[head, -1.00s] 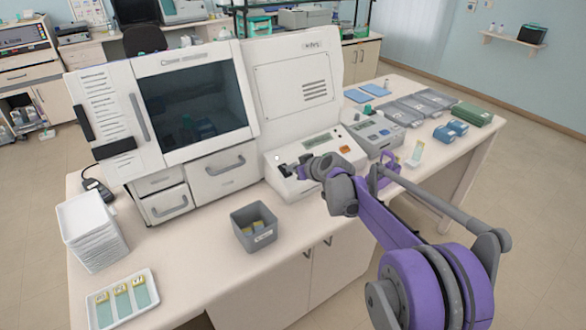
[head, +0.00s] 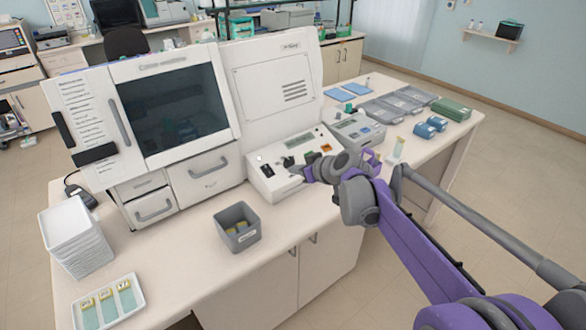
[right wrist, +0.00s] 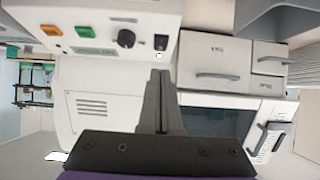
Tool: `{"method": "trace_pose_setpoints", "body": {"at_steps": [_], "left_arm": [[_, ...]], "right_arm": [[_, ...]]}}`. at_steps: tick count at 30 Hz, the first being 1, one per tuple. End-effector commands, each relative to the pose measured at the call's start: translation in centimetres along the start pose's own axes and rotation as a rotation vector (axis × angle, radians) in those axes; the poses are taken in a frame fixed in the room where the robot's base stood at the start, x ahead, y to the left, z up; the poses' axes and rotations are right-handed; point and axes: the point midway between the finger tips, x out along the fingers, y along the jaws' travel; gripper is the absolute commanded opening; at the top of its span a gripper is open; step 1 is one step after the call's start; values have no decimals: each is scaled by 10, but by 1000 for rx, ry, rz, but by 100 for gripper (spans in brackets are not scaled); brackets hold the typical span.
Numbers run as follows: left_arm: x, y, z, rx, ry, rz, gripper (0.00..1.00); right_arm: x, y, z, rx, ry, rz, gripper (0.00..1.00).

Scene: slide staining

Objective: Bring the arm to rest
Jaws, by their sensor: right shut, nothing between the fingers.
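My right gripper (head: 306,174) is in front of the control panel (head: 270,185) of the large white stainer (head: 255,60) in the head view. In the right wrist view its fingers (right wrist: 160,75) are together, with nothing between them. That view shows the panel upside down, with an orange button (right wrist: 51,30), a green button (right wrist: 84,32), a black knob (right wrist: 126,38) and a dark switch (right wrist: 161,43). I cannot tell from the head view how far the fingertips are from the panel. My left gripper is not in view.
A grey bin (head: 220,232) stands on the bench front. A white tray with slides (head: 137,307) and stacked white trays (head: 70,240) are at the left. A smaller device (head: 345,142), grey trays (head: 383,110) and blue boxes (head: 424,131) are at the right. Bare bench lies around the bin.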

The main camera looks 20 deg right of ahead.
Motion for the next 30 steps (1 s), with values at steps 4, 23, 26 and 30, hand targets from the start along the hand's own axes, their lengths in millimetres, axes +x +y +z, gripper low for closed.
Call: {"method": "trace_pose_setpoints", "body": {"at_steps": [4,23,26,30], "left_arm": [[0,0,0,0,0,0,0],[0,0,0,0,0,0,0],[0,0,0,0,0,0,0],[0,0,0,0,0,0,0]], "right_arm": [[0,0,0,0,0,0,0],[-100,-106,114,122,-268,34,0],[-130,-126,160,162,-342,82,0],[-161,-141,217,209,-417,159,0]]}}
